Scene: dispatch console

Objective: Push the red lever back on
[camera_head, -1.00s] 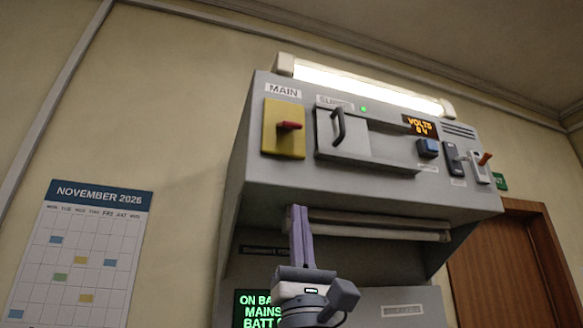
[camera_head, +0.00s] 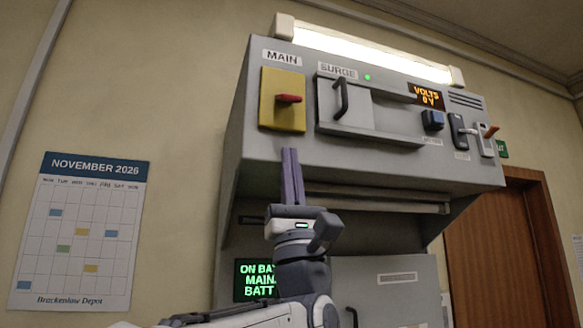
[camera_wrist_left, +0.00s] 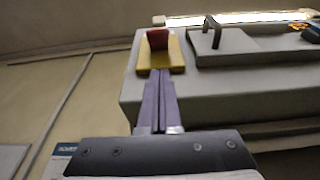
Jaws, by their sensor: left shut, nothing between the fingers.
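The red lever (camera_head: 289,99) sticks out from a yellow plate (camera_head: 284,119) under the MAIN label on the grey console. In the left wrist view the red lever (camera_wrist_left: 158,38) and yellow plate (camera_wrist_left: 176,55) lie straight ahead of the fingers. My left gripper (camera_head: 290,152) is shut and empty, its purple fingers pointing up. In the head view its tips appear just below the yellow plate and below the lever, apart from the lever. In the left wrist view the fingertips (camera_wrist_left: 160,72) end at the plate's lower edge. My right gripper is not in view.
Right of the lever is the SURGE panel (camera_head: 357,122) with a dark handle (camera_head: 341,98). Further right are a volts display (camera_head: 426,95), a blue button (camera_head: 432,120) and small switches. A lit lamp (camera_head: 370,53) tops the console. A green text screen (camera_head: 257,280) sits below.

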